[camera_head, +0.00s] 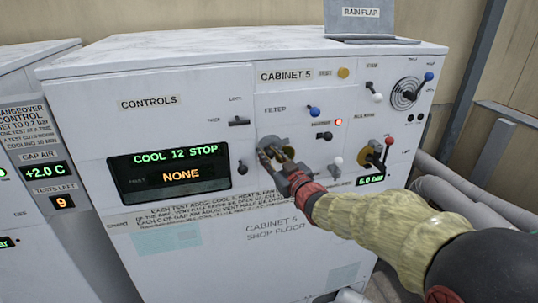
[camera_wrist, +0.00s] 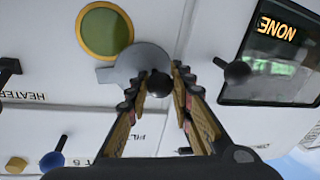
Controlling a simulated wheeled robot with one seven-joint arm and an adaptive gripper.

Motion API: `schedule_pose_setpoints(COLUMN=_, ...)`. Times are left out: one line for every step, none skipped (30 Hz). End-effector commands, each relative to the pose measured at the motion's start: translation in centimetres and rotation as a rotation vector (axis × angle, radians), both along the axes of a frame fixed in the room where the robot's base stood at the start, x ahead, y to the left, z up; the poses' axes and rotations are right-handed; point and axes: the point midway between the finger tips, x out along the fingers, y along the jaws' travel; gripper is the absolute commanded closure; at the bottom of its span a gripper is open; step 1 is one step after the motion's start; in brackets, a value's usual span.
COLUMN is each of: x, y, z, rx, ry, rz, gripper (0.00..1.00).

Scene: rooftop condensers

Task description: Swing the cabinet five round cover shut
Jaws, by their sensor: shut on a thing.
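Cabinet five (camera_head: 200,80) is a white box with a control panel on its front. Its round cover (camera_wrist: 126,68) is a grey disc with a black knob (camera_wrist: 159,84), seen close up in the wrist view. A yellow-ringed round opening with a green inside (camera_wrist: 104,32) shows beside the disc, largely uncovered. My gripper (camera_wrist: 159,85) is shut on the knob, with one finger on each side of it. In the head view my gripper (camera_head: 270,154) reaches the panel under the filter label and hides part of the cover and opening.
A display reading COOL 12 STOP (camera_head: 175,158) is left of my gripper. Several small levers surround it, including a blue one (camera_head: 313,111) and a white one (camera_head: 337,160). A rain flap (camera_head: 359,20) stands on top. Thick grey pipes (camera_head: 450,185) run at the right.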

Motion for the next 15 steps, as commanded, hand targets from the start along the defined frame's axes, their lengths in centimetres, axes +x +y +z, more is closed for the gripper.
schedule_pose_setpoints(x=-0.03, y=0.03, z=-0.03, rx=0.000, ry=0.000, rz=0.001, gripper=0.89)
schedule_pose_setpoints(x=-0.03, y=0.03, z=-0.03, rx=0.000, ry=0.000, rz=0.001, gripper=0.90)
schedule_pose_setpoints(x=-0.03, y=0.04, z=-0.04, rx=0.000, ry=0.000, rz=0.001, gripper=0.93)
schedule_pose_setpoints(x=-0.03, y=0.04, z=-0.04, rx=0.000, ry=0.000, rz=0.001, gripper=0.94)
schedule_pose_setpoints(x=-0.05, y=0.05, z=-0.05, rx=0.000, ry=0.000, rz=0.001, gripper=0.96)
schedule_pose_setpoints(x=-0.05, y=0.05, z=-0.05, rx=0.000, ry=0.000, rz=0.001, gripper=0.98)
schedule_pose_setpoints(x=-0.05, y=0.05, z=-0.05, rx=0.000, ry=0.000, rz=0.001, gripper=1.00)
schedule_pose_setpoints(x=-0.05, y=0.05, z=-0.05, rx=0.000, ry=0.000, rz=0.001, gripper=1.00)
schedule_pose_setpoints(x=-0.05, y=0.05, z=-0.05, rx=0.000, ry=0.000, rz=0.001, gripper=1.00)
schedule_pose_setpoints(x=-0.05, y=0.05, z=-0.06, rx=0.000, ry=0.000, rz=0.001, gripper=1.00)
schedule_pose_setpoints(x=-0.05, y=0.05, z=-0.05, rx=0.000, ry=0.000, rz=0.001, gripper=1.00)
schedule_pose_setpoints(x=-0.05, y=0.06, z=-0.06, rx=0.000, ry=0.000, rz=0.001, gripper=1.00)
schedule_pose_setpoints(x=-0.05, y=0.06, z=-0.06, rx=-0.001, ry=0.001, rz=0.001, gripper=1.00)
schedule_pose_setpoints(x=-0.05, y=0.06, z=-0.06, rx=-0.001, ry=0.001, rz=0.002, gripper=1.00)
schedule_pose_setpoints(x=-0.05, y=0.06, z=-0.06, rx=-0.001, ry=0.001, rz=0.002, gripper=1.00)
